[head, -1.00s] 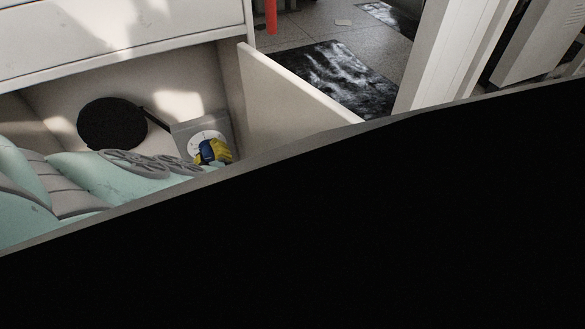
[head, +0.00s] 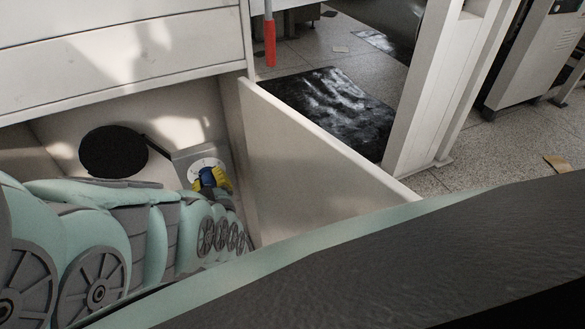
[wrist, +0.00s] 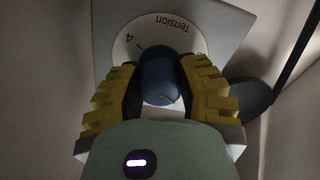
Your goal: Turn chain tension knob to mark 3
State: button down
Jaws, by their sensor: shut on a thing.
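The blue chain tension knob (wrist: 158,82) sits on a white round dial plate (wrist: 133,42) on a grey box. The dial reads "Tension" and "4", both upside down in the wrist view; other marks are hidden. My gripper (wrist: 160,88), with yellow and black fingers, is shut on the knob, one finger on each side. A thin line shows on the knob's near face. In the head view the knob (head: 207,177) and dial (head: 203,164) are inside the open cabinet, with my gripper (head: 213,184) at the knob.
A round black disc (head: 113,151) is on the cabinet's back wall, left of the dial. The open cabinet door or side panel (head: 300,150) stands right of my arm. A dark mat (head: 330,108) lies on the floor beyond.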

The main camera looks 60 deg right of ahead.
jog(key=m+b, duration=0.1)
jog(key=m, duration=0.5)
jog(key=shift+f, duration=0.15)
jog(key=m+b, duration=0.1)
jog(key=m, duration=0.5)
jog(key=m+b, duration=0.1)
jog(key=m, duration=0.5)
jog(key=shift+m+b, duration=0.3)
jog(key=shift+m, duration=0.1)
jog(key=m, duration=0.6)
jog(key=c, duration=0.6)
grip_release()
jog(key=shift+o, duration=0.2)
